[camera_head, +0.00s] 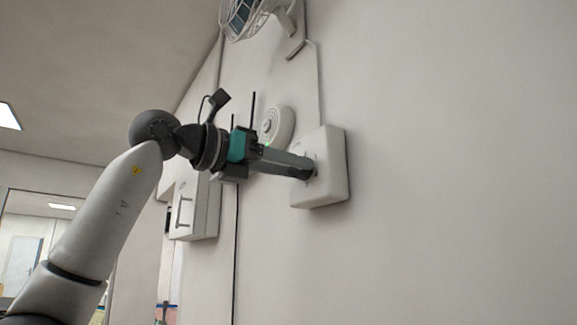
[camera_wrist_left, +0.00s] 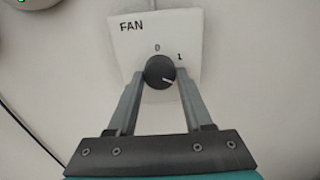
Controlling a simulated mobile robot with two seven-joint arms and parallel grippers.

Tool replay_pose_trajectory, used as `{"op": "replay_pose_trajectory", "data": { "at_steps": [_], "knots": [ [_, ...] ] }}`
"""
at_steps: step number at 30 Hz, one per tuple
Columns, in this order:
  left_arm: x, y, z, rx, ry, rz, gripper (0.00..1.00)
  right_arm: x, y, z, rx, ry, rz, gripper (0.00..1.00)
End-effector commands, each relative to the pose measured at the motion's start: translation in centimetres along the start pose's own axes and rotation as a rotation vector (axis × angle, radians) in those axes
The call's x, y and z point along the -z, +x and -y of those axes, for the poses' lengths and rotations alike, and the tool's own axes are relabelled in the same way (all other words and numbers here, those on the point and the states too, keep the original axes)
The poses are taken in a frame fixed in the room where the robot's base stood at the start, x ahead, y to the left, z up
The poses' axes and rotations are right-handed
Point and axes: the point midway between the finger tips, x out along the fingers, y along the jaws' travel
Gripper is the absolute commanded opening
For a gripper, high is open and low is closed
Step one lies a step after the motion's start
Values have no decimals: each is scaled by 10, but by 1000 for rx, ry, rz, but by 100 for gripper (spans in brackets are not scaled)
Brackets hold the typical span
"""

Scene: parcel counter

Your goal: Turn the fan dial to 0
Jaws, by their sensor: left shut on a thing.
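The white fan switch box (camera_head: 331,175) is fixed to the wall in the head view. In the left wrist view the box (camera_wrist_left: 190,35) reads "FAN", with 0 above the dial and 1 to its upper right. The dark round dial (camera_wrist_left: 158,69) has a short white mark on its lower right side. My left gripper (camera_wrist_left: 160,78) has one finger on each side of the dial and is shut on it. In the head view my left gripper (camera_head: 308,171) reaches the box from the left and hides the dial. My right gripper is not in view.
A caged wall fan (camera_head: 243,17) hangs above, with a cable running down to the box. A round white ridged fixture (camera_head: 277,124) and a white wall cabinet (camera_head: 196,205) with a handle are behind my left arm. The wall right of the box is bare.

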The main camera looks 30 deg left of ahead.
Motion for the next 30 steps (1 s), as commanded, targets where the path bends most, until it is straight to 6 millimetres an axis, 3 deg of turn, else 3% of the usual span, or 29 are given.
{"op": "replay_pose_trajectory", "data": {
  "at_steps": [14, 30],
  "knots": [
    [-1, 0, 1, 2, -100, 2, 0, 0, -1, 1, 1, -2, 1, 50],
    [-2, 0, 1, 2, -574, 2, 0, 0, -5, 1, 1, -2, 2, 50]
  ]
}}
